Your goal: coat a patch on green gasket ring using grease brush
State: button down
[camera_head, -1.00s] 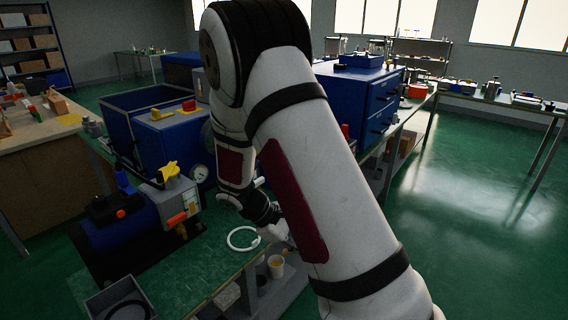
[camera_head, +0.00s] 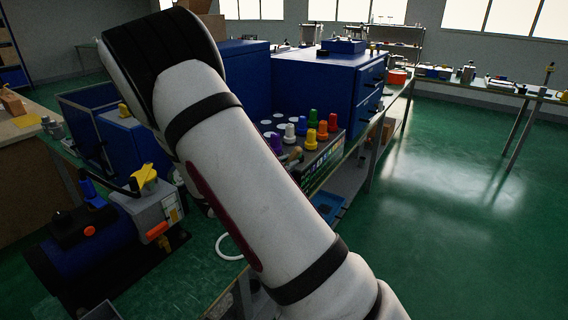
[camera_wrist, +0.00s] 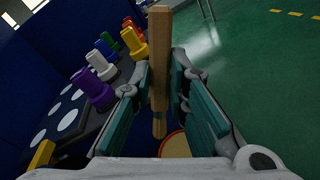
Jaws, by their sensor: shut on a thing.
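In the wrist view my gripper (camera_wrist: 160,95) is shut on the wooden handle of the grease brush (camera_wrist: 159,35). I cannot make out a green gasket ring in either view. A pale ring (camera_head: 222,249) lies on the bench in the head view, partly covered by my arm. A round yellowish thing with a reddish rim (camera_wrist: 176,146) shows low in the wrist view, mostly hidden by the gripper.
Several coloured stepped plugs, including a purple one (camera_wrist: 94,90), stand on a dark panel with white discs (camera_wrist: 68,120), left of the gripper. A blue pump-like machine (camera_head: 100,230) stands at the left in the head view. Green floor (camera_head: 450,190) is open at the right.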

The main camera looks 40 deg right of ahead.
notch_tip(320, 180, down, 7)
jog(key=b, duration=0.4)
jog(key=shift+r, duration=0.15)
dwell(1.3)
jog(key=shift+r+p, duration=1.7)
jog(key=shift+r, duration=0.65)
